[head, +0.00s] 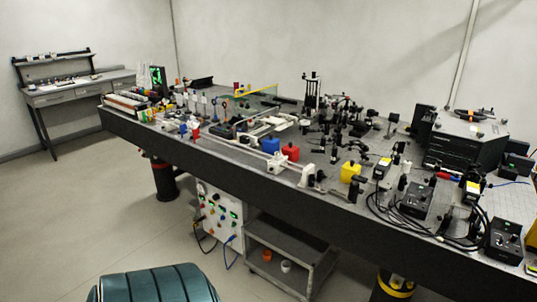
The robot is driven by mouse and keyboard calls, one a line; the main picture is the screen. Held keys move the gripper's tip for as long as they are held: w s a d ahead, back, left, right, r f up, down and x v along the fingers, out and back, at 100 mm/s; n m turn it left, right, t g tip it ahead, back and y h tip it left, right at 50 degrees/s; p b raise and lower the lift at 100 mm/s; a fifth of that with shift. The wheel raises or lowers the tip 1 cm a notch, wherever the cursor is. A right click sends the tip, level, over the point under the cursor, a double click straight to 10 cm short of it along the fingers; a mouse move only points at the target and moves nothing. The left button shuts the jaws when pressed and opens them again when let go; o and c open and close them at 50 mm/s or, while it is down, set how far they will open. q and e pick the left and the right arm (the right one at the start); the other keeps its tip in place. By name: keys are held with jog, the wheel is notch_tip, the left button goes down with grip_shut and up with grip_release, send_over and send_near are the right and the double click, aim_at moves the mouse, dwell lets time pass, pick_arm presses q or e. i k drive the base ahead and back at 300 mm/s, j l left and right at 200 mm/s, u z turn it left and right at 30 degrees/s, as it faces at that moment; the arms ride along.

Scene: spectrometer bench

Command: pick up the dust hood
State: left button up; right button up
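I cannot tell for certain which item is the dust hood. A clear panel piece with yellow edges (257,91) stands toward the back of the long optical bench (130,127), left of the middle. Neither of my grippers shows in the head view, and nothing held is visible.
Black controllers (417,198) and loose cables crowd the right. A teal padded seat (158,286) is in front. Floor (75,215) at left is clear.

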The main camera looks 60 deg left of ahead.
aim_at(292, 152)
jog(key=u, duration=1.7)
